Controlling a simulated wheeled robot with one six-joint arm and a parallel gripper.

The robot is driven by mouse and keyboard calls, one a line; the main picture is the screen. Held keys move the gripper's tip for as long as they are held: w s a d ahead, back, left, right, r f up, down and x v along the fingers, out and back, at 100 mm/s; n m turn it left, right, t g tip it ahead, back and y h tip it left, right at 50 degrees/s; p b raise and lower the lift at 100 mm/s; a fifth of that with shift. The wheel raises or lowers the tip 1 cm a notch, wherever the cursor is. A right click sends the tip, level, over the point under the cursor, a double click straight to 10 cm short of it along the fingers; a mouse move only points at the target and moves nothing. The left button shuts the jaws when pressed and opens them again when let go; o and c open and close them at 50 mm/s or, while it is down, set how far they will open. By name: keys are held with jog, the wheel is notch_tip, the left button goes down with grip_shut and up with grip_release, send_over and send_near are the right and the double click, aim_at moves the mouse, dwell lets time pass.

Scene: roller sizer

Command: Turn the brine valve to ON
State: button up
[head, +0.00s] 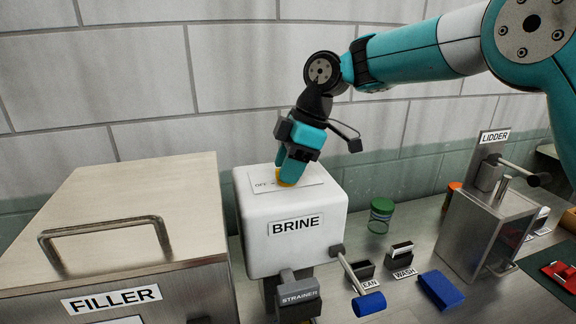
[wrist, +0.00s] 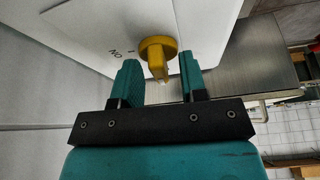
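The yellow brine valve (wrist: 158,47) sits on a white plate on top of the white BRINE box (head: 284,241). In the wrist view, its handle points down the picture, and the ON mark (wrist: 117,54) is at its left. In the head view, the OFF mark (head: 262,186) is left of the valve, which is mostly hidden behind my fingers. My gripper (wrist: 160,77) is open, with one finger on each side of the yellow handle. A gap shows between the handle and each finger, so it does not look gripped.
A steel FILLER box (head: 120,225) with a handle stands at the left. A blue-ended lever (head: 369,303) juts from the BRINE box's front. A wall is close behind.

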grip_shut()
jog(key=shift+m+b, duration=0.3)
jog(key=m+t+b, duration=0.1)
jog(key=m+b, duration=0.1)
jog(key=m, duration=0.1)
jog(key=shift+s+f+t+b, duration=0.1)
jog(key=shift+t+b, duration=0.2)
jog(key=shift+b, duration=0.1)
jog(key=m+t+b, duration=0.1)
jog(key=m, duration=0.2)
jog(key=m+t+h+b, duration=0.1)
jog(key=m, duration=0.2)
jog(key=m+t+h, duration=0.1)
jog(key=m, duration=0.3)
jog(key=shift+a+r, duration=0.1)
jog(key=shift+r, duration=0.1)
jog(key=shift+m+t+h+p, duration=0.3)
jog(key=shift+m+h, duration=0.5)
jog(key=shift+m, duration=1.3)
